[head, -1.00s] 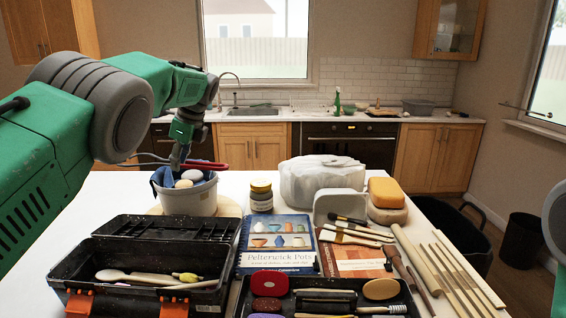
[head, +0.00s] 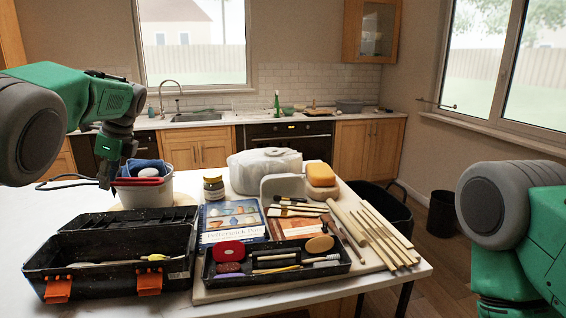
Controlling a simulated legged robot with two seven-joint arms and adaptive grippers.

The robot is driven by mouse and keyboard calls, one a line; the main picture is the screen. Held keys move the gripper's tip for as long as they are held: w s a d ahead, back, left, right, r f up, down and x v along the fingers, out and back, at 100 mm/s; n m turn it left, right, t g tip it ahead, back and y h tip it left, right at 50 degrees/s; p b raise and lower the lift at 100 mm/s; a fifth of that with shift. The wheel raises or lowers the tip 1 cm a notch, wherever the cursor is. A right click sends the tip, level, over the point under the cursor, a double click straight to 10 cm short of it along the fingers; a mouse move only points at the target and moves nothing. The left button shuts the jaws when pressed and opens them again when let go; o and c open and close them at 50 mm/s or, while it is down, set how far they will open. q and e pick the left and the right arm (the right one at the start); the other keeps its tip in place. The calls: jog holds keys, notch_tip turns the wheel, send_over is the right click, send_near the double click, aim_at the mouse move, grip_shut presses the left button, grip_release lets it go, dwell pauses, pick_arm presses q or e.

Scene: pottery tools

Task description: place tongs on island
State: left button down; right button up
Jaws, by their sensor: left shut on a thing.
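My left gripper (head: 106,178) is shut on the tongs (head: 138,182), at the left side of the head view. The tongs have red handles to the right of the fingers, in front of the bucket's rim, and thin dark wire arms reaching left. I cannot tell whether they touch the bucket. The island (head: 188,184) is the white-topped table below, spread with pottery tools. My right arm shows at the right edge, but its gripper is out of view.
A pale bucket (head: 150,196) with a blue cloth stands beside the gripper. An open black toolbox (head: 110,245) is at the front left. A jar (head: 213,188), books, a tool tray (head: 275,268) and wooden sticks (head: 378,235) crowd the rest.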

pick_arm(q)
jog(key=s+d+f+n+g+h, duration=0.1)
jog(key=s+d+f+n, duration=0.4)
jog(key=s, duration=0.4)
jog(key=s+d+f+n+g+h, duration=0.1)
jog(key=s+d+f+n+h, duration=0.1)
jog(key=s+d+f+n, duration=0.4)
jog(key=s+d+f+n+g+h, duration=0.1)
jog(key=s+d+f+n, duration=0.5)
jog(key=s, duration=0.8)
notch_tip(320, 180, down, 4)
jog(key=shift+s+d+r+g, duration=0.15)
jog(key=shift+d+g, duration=0.45)
jog(key=shift+d, duration=0.35)
pick_arm(e)
jog(key=shift+w+d, duration=0.2)
pick_arm(q)
notch_tip(320, 180, down, 12)
jog(key=b, duration=1.1)
jog(key=shift+r, duration=0.25)
pick_arm(e)
notch_tip(320, 180, down, 12)
jog(key=shift+r, duration=0.25)
